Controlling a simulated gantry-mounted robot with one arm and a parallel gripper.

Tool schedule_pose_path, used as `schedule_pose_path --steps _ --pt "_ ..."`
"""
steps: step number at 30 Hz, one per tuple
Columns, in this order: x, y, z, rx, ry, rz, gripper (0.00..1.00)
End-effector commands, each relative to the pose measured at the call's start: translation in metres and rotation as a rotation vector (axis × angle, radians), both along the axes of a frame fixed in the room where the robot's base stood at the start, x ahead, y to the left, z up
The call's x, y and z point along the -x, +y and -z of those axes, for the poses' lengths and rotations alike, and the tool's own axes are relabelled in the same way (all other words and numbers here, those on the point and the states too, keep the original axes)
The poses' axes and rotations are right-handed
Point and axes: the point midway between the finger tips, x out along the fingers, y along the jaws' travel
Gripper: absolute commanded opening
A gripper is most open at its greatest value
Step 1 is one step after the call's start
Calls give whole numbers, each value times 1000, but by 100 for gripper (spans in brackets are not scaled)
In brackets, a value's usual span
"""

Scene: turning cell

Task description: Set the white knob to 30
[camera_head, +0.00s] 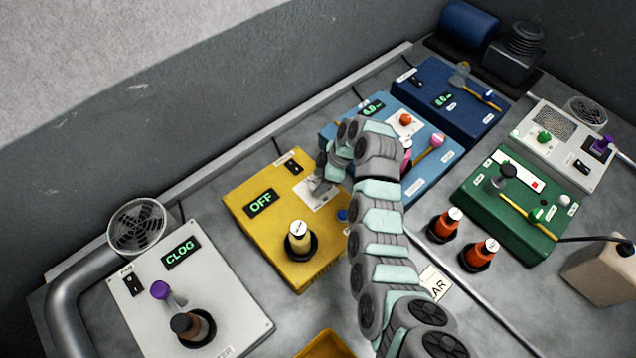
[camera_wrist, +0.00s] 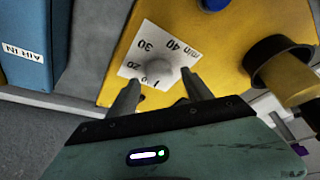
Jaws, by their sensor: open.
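The white knob (camera_wrist: 160,68) sits on a white dial plate (camera_wrist: 143,50) on the yellow box (camera_wrist: 110,88), seen in the wrist view. The plate carries the marks 20, 30, 40 and "min", upside down there. The knob's pointer is too unclear to read. My gripper (camera_wrist: 160,77) is open, with one finger to each side of the knob in the picture; contact cannot be told. In the head view my gripper (camera_head: 323,184) hangs over the dial plate (camera_head: 309,195) and hides the knob. The yellow box's display (camera_head: 261,203) reads OFF.
A blue box (camera_head: 437,175) stands close behind my arm. A white box (camera_head: 225,287) reading CLOG stands at the left.

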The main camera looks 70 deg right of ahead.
Motion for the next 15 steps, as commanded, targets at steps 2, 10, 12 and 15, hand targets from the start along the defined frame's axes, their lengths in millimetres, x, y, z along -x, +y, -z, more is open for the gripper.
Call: schedule_pose_path --steps 2,10,12,15 --pt "-2 2 7 -2 1 0 59" --pt "-3 1 9 0 0 0 59" --pt "-3 1 9 0 0 0 55" --pt "-3 1 9 0 0 0 46"
